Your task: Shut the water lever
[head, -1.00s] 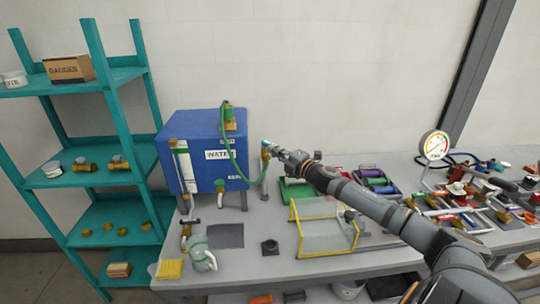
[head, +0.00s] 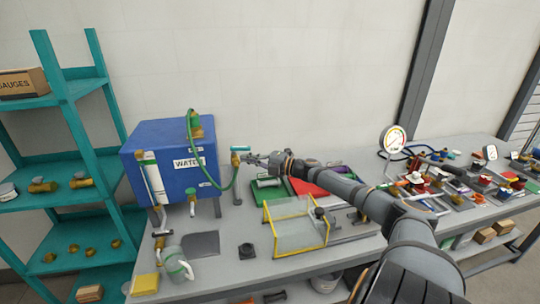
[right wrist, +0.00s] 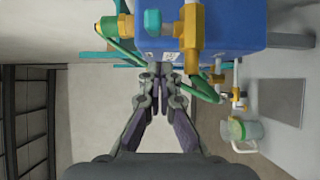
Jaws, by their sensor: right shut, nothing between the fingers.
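The blue water tank (head: 168,150) bears a white WATER label. Just right of it stands a grey post with a brass valve (head: 235,159) and a small teal lever (head: 240,149) on top. In the right wrist view, the brass valve (right wrist: 190,42) and the rounded teal end of the lever (right wrist: 152,22) show close by. My right gripper (head: 248,159) is beside the valve on its right, shut and empty. In the right wrist view its fingertips (right wrist: 160,74) lie just below the lever in the picture; I cannot tell whether they touch it. My left gripper is not in view.
A green hose (head: 231,178) loops from the tank towards the valve. A yellow-framed clear guard (head: 297,228) stands under my right arm. A jug (head: 175,265) stands at the front left. A teal shelf (head: 75,120) is at the left; parts trays fill the right.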

